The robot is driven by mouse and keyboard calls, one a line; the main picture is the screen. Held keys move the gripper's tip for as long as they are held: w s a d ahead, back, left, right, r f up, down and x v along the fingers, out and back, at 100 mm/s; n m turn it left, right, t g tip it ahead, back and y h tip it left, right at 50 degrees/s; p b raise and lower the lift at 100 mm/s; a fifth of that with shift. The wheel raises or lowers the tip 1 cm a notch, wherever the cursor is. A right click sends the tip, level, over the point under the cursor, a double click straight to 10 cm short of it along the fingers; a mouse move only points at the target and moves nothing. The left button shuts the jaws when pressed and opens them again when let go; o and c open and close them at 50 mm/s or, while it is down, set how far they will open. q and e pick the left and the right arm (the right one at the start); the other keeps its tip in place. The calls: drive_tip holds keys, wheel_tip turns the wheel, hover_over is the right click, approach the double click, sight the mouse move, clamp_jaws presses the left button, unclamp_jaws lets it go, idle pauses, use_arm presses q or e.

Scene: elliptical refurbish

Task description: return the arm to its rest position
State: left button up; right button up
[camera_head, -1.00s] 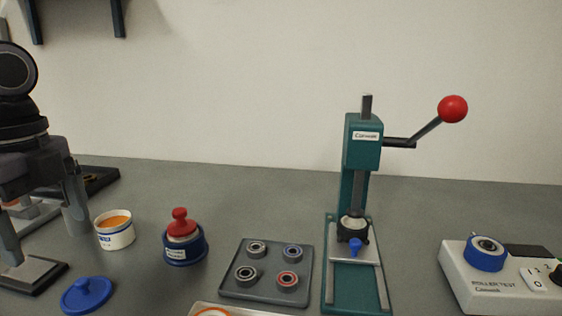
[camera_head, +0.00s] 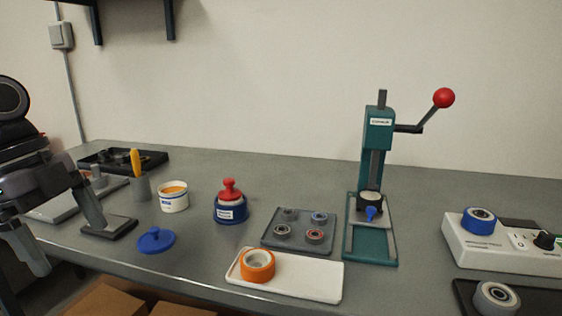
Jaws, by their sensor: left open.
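My left gripper (camera_head: 62,232) is at the far left of the head view, in front of the bench's left end. Its two dark fingers are spread apart, with nothing seen between them. One finger shows in front of a dark flat block (camera_head: 110,228) on the bench; I cannot tell whether they touch. The other finger hangs nearer, by the bench's front edge. My right gripper is not in view.
A blue lid (camera_head: 156,240), an orange-filled tub (camera_head: 173,197) and a red-topped blue pot (camera_head: 230,204) stand nearest the gripper. Further right are a bearing tray (camera_head: 270,241), a white tray (camera_head: 315,282) with an orange roller, a green press (camera_head: 378,135) and a roller tester (camera_head: 505,250).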

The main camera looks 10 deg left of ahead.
use_arm(q)
drive_tip(key=s+d+f+n+t+h, duration=0.2)
drive_tip(key=s+f+n+t+h, duration=0.15)
drive_tip(key=f+h, duration=0.5)
drive_tip(key=s+d+f+n+t+h, duration=0.2)
drive_tip(key=d+f+n+t+h, duration=0.15)
drive_tip(key=f+h, duration=0.45)
drive_tip(key=w+f+n+t+y, duration=0.6)
drive_tip(key=f+t+y, duration=0.35)
drive_tip(key=y, duration=0.35)
drive_tip(key=s+d+f+m+g+y, duration=0.1)
drive_tip(key=s+d+f+g+y, duration=0.1)
drive_tip(key=s+f+g, duration=0.4)
drive_tip(key=s+d+f+m+g+y, duration=0.1)
drive_tip(key=s+f+y, duration=0.25)
drive_tip(key=f, duration=0.45)
drive_tip(key=d+n+h, duration=0.1)
drive_tip(key=d+n, duration=0.4)
drive_tip(key=d, duration=0.4)
wheel_tip(320, 180, up, 11)
drive_tip(key=a+p, duration=0.1)
drive_tip(key=p, duration=1.2)
drive_tip(key=shift+s+t, duration=0.35)
drive_tip(key=shift+a+f, duration=0.1)
